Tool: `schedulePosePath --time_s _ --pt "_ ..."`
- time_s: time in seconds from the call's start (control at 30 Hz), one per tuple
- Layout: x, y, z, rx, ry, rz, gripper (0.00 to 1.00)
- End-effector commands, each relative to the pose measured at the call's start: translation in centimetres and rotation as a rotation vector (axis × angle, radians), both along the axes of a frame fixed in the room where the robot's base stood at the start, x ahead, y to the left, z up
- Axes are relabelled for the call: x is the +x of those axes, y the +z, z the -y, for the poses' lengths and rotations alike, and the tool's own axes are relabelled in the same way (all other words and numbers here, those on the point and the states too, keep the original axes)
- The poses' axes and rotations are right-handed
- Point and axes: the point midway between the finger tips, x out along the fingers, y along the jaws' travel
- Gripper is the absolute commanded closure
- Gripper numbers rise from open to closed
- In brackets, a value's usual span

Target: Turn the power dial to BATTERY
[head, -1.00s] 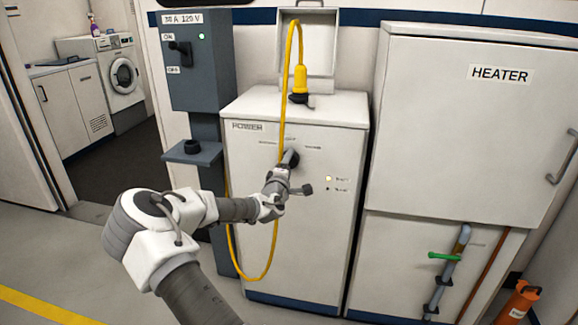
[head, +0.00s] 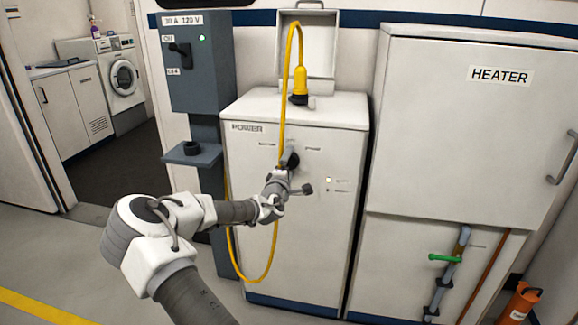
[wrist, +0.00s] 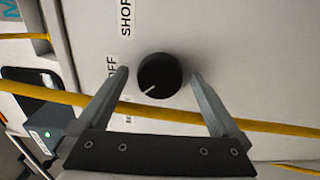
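The power dial is a round black knob with a white pointer line. It shows in the wrist view (wrist: 160,75) and on the POWER cabinet (head: 247,128) in the head view, partly behind my gripper. The line points to the lower left, toward a partly hidden label (wrist: 128,120) starting with B. The OFF label (wrist: 111,67) is left of the dial and SHOR... (wrist: 125,18) is above it. My gripper (wrist: 160,78) is open, with one finger on each side of the dial and gaps showing; I see no contact.
A yellow cable (head: 285,90) hangs from a yellow plug (head: 300,80) down the cabinet front; in the wrist view it crosses close to my fingers. A grey breaker box (head: 203,80) stands left, the HEATER cabinet (head: 450,130) right.

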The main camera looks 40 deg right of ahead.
Motion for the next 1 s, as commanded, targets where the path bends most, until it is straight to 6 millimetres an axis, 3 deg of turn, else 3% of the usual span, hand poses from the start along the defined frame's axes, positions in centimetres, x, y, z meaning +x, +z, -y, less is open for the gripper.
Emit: schedulePosePath --time_s 0.17,0.37,1.0 --pt "-0.1 0.0 -0.2 0.001 0.000 0.000 0.00" --pt "-1.5 0.1 -1.9 0.002 0.001 -0.001 0.00" --pt "-10.0 0.1 -11.9 0.001 0.002 -0.001 0.00"
